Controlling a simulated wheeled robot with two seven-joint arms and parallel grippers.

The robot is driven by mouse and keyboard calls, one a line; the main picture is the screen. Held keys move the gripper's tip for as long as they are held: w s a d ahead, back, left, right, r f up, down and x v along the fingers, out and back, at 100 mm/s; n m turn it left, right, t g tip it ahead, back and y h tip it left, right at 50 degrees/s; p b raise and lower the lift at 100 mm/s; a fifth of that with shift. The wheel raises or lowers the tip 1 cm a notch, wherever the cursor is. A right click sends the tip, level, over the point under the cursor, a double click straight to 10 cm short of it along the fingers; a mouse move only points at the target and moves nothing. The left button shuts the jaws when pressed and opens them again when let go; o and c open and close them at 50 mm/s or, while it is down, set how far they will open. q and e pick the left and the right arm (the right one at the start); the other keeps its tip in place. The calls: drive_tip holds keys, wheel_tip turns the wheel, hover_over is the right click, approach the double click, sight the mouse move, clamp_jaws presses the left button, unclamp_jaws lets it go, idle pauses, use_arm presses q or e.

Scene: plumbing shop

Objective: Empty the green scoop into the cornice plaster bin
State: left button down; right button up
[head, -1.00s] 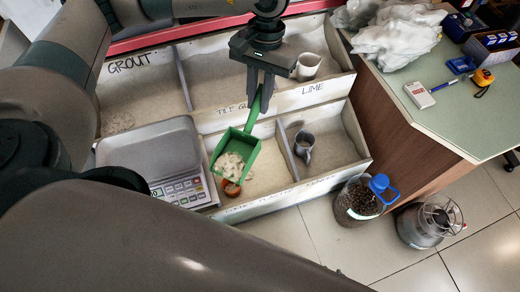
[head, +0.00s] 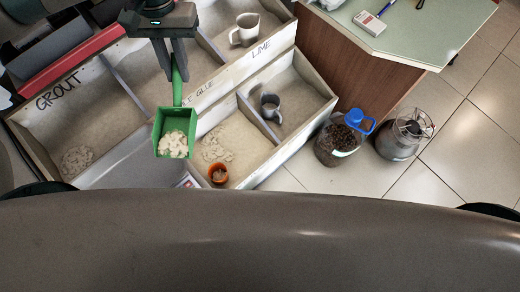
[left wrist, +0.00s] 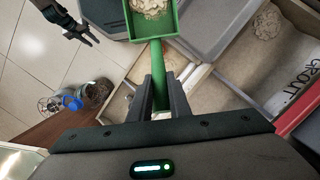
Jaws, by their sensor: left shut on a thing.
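The green scoop (head: 175,140) holds pale lumpy material in its pan. My left gripper (head: 178,76) is shut on its handle, and the pan is held roughly level above the bins. The left wrist view also shows the scoop (left wrist: 158,50) beyond the left fingers (left wrist: 160,98). A front bin (head: 240,140) beside the scoop holds pale powder with lumps and an orange cup (head: 218,175). No cornice plaster label is readable. My right gripper (left wrist: 86,35) shows only in the left wrist view, empty with its fingers apart.
The grout bin (head: 45,125) is at left, the lime bin (head: 215,15) at the back. A grey jug (head: 270,106) stands in the right front bin. A blue-capped jar (head: 338,143) and a metal canister (head: 398,140) stand on the floor. The scale is partly hidden.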

drive_tip(key=shift+s, duration=0.1)
